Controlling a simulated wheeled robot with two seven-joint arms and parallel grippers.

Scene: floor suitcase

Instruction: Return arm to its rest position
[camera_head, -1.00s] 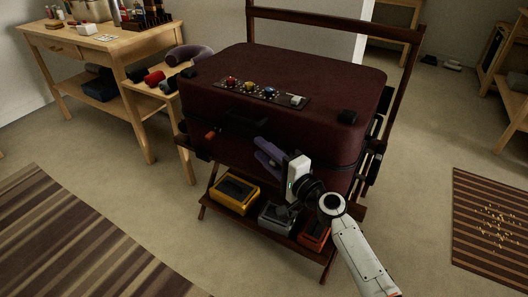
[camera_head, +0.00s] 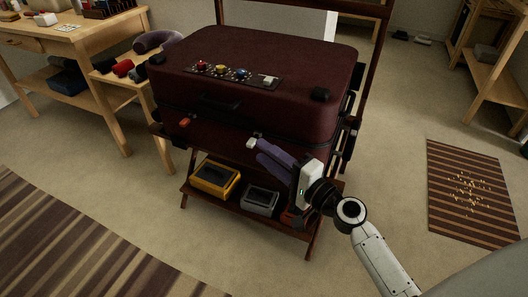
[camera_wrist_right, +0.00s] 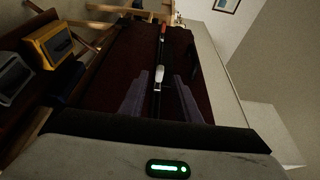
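My right gripper (camera_head: 259,150) is in front of the maroon suitcase (camera_head: 250,55), by the right part of its front side. Its two purple fingers are apart in the right wrist view (camera_wrist_right: 160,80), with nothing held between them. A small white piece (camera_head: 252,141) on the suitcase front shows just past the fingertips. It also shows in the wrist view (camera_wrist_right: 159,74), lined up between the fingers; I cannot tell whether they touch it. An orange piece (camera_head: 184,122) sits farther left on the suitcase front. My left gripper is not in view.
The suitcase rests on a dark wooden stand (camera_head: 188,190). Its lower shelf holds a yellow box (camera_head: 215,178) and a grey box (camera_head: 260,200). A wooden table (camera_head: 85,38) stands at the left. Striped rugs (camera_head: 75,245) (camera_head: 472,190) lie on open floor.

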